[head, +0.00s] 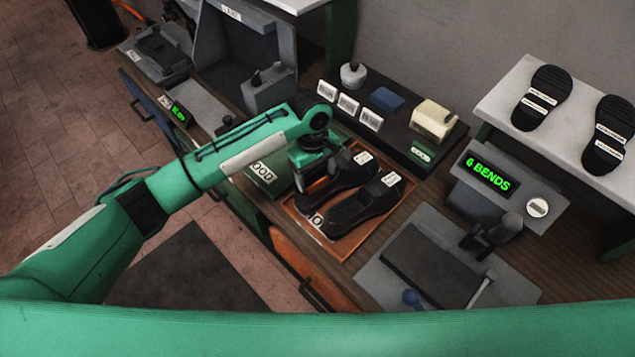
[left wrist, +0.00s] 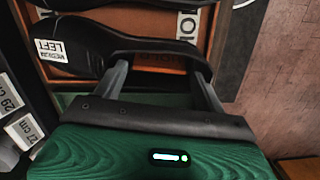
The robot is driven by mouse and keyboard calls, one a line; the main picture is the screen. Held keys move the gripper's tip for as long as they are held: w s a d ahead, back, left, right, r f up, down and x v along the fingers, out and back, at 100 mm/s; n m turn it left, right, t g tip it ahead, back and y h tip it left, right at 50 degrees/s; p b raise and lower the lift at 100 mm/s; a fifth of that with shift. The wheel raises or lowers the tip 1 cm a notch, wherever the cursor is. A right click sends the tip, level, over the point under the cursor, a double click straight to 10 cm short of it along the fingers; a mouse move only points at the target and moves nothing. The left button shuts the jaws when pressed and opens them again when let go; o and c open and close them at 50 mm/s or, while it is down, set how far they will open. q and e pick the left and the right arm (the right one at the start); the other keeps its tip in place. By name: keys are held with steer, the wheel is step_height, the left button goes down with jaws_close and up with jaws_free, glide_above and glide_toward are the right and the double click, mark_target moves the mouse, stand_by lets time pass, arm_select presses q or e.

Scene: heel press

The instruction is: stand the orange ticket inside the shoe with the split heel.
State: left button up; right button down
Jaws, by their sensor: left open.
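Two black shoes lie side by side in an orange-brown tray (head: 345,247), a nearer one (head: 364,206) and a farther one (head: 341,180), each with a white label. My left gripper (head: 306,170) is over the tray's left side, at the end of the farther shoe. In the left wrist view its open fingers (left wrist: 160,70) are at the edge of a black shoe (left wrist: 120,52) labelled "MEDIUM LEFT"; I cannot tell whether they touch it. I see no split in either heel and cannot make out an orange ticket. My right gripper is not in view.
A green tray (head: 262,178) lies left of the shoe tray. Behind are a dark board (head: 395,131) with white cards and a cream box (head: 433,119). A grey press (head: 508,190) reading "6 BENDS" stands right. Two black soles (head: 541,97) lie on a pale shelf.

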arm_select(q)
step_height(320, 180, up, 8)
steer(key=b, duration=0.1)
steer(key=shift+w+a+r, duration=0.2)
steer(key=shift+w+a, duration=0.1)
steer(key=shift+w, duration=0.1)
steer(key=shift+f, duration=0.1)
